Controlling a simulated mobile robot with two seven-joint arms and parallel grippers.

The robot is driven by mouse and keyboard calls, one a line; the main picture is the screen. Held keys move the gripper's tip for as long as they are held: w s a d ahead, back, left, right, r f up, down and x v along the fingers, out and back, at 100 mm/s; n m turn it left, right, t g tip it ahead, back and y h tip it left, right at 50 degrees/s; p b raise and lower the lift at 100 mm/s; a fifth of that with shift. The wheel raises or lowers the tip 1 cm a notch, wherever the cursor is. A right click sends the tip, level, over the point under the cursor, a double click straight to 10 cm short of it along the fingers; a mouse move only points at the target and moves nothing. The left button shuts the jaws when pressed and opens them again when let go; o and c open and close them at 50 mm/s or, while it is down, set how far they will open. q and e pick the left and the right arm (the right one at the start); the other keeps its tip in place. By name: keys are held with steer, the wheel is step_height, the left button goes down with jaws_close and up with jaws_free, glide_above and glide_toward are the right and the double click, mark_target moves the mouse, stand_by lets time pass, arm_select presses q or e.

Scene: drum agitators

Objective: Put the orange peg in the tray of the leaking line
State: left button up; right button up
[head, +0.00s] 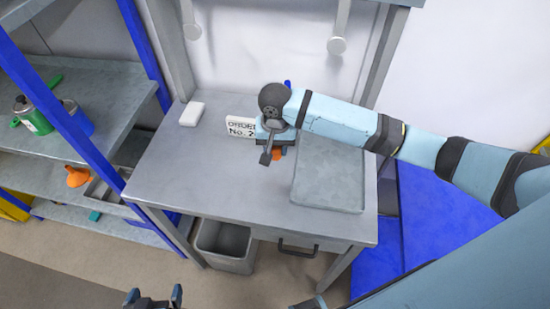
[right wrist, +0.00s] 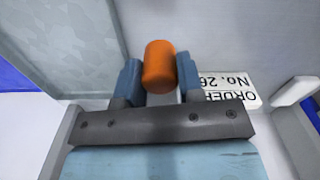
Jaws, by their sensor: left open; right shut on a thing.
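My right gripper (head: 270,140) is shut on the orange peg (right wrist: 160,68), which sits between its two blue fingers in the right wrist view. In the head view only a bit of the peg (head: 277,154) shows below the gripper, over the grey table. A flat grey tray (head: 328,180) lies on the table just right of the gripper; its edge also shows in the right wrist view (right wrist: 60,40). I cannot tell whether the peg touches the table. My left gripper (head: 154,299) is open and empty at the bottom edge, in front of the table. No leak is visible.
A white block (head: 191,114) lies at the table's back left. A grey bin (head: 225,246) stands below. Shelves at left hold a green can (head: 33,118) and an orange funnel (head: 77,177).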

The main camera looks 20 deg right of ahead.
steer(key=shift+f, duration=2.95)
steer(key=o, duration=0.9)
steer(key=shift+f, duration=0.15)
